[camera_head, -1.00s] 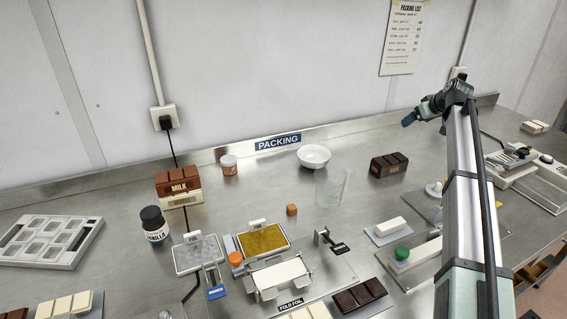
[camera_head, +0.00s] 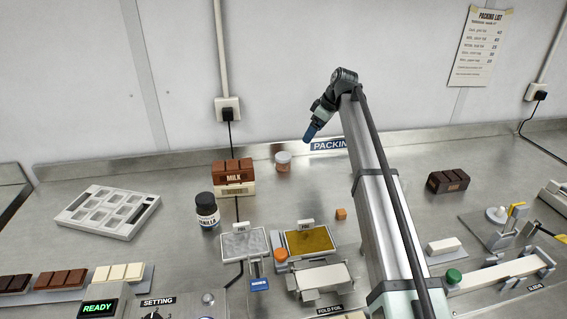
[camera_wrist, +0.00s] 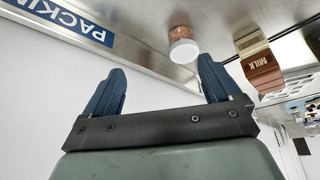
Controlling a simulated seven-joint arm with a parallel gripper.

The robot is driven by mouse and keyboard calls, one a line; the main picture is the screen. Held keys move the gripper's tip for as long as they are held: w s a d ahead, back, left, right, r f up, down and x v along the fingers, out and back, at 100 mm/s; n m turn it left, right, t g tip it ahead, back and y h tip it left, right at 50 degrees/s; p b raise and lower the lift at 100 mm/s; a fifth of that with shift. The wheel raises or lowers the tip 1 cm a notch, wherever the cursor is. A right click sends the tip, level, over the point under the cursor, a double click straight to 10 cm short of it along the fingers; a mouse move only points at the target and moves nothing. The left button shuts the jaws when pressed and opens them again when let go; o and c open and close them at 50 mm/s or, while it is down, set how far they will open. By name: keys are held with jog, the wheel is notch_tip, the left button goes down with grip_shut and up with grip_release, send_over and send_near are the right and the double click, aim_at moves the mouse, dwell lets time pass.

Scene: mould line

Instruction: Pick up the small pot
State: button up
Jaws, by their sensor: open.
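The small pot (camera_head: 283,160) has a reddish-brown body and a pale lid. It stands upright near the back of the steel worktop, left of the PACKING sign. In the wrist view the pot (camera_wrist: 181,44) appears beyond the fingertips, nearer the right finger, with clear space between. My gripper (camera_head: 309,136) is up in front of the back wall, to the right of the pot in the head view. In the wrist view its two blue fingers (camera_wrist: 162,72) are spread with nothing between them.
A MILK chocolate block (camera_head: 233,175) stands left of the pot, with a dark-capped vanilla bottle (camera_head: 206,209) nearer the front. The worktop around the pot is clear.

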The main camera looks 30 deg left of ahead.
aim_at(285, 156)
jog(key=shift+n+g+h, duration=0.3)
jog(key=shift+n+g, duration=0.1)
jog(key=s+a+f, duration=0.1)
jog(key=a+f, duration=0.1)
jog(key=f, duration=0.1)
jog(key=s+a+f, duration=0.2)
jog(key=f, duration=0.1)
jog(key=s+a+f, duration=0.1)
jog(key=a+f, duration=0.1)
jog(key=a, duration=0.1)
jog(key=shift+s+f, duration=0.3)
jog(key=shift+f, duration=0.1)
jog(key=shift+a+x, duration=0.1)
jog(key=shift+x, duration=1.2)
jog(key=shift+a+x, duration=0.15)
jog(key=shift+x, duration=1.15)
jog(key=shift+r, duration=0.15)
jog(key=c, duration=1.1)
jog(key=shift+w, duration=0.1)
jog(key=shift+c, duration=0.2)
